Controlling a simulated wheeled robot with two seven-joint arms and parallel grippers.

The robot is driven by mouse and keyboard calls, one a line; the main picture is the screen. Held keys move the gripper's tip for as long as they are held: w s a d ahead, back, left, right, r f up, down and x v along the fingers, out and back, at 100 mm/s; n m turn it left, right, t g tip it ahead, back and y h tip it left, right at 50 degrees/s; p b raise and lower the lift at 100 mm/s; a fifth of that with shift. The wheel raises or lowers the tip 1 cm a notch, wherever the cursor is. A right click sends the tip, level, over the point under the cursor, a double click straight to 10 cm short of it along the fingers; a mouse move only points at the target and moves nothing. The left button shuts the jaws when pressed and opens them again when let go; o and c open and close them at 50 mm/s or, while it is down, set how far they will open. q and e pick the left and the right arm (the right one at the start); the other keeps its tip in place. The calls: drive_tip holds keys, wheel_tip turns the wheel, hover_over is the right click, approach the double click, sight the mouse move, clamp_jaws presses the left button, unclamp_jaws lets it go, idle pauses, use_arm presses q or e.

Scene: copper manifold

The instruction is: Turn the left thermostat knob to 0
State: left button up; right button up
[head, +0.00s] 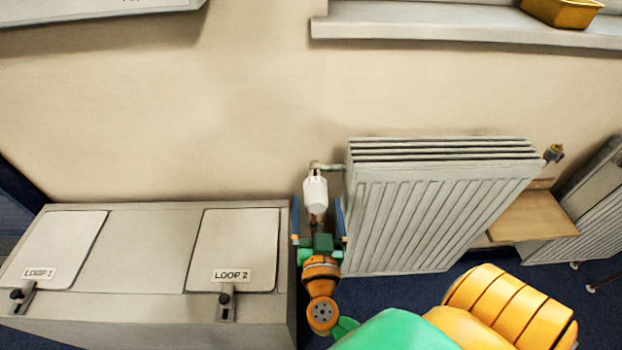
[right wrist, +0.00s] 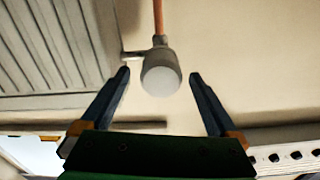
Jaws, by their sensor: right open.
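The left thermostat knob (head: 316,196) is a white cylinder on a pipe at the upper left corner of the radiator (head: 440,205). It also shows in the right wrist view (right wrist: 161,75), below a copper pipe. My right gripper (head: 319,205) is open, its two blue fingers apart on either side of the knob's lower part in the head view. In the right wrist view the right gripper (right wrist: 160,78) has the knob between its fingertips, with a gap on both sides. No number on the knob can be read. My left gripper is not in view.
A grey cabinet (head: 150,222) with lids labelled LOOP 1 and LOOP 2 stands close on the left. The radiator is close on the right. A window sill (head: 450,28) with a yellow box (head: 563,12) is above. A wooden shelf (head: 535,216) is at the right.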

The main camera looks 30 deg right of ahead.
sight(316, 186)
drive_tip(key=x, duration=0.6)
drive_tip(key=shift+w, duration=0.15)
drive_tip(key=shift+r, duration=0.1)
drive_tip(key=c, duration=1.4)
drive_tip(key=shift+m, duration=0.3)
drive_tip(key=m+p, duration=0.1)
drive_tip(key=m, duration=0.1)
drive_tip(key=shift+m, duration=0.4)
drive_tip(key=m+p, duration=0.1)
drive_tip(key=m, duration=0.3)
drive_tip(key=shift+m, duration=0.3)
drive_tip(key=m, duration=0.4)
drive_tip(key=m+b, duration=0.1)
drive_tip(key=m, duration=0.4)
drive_tip(key=shift+m, duration=0.4)
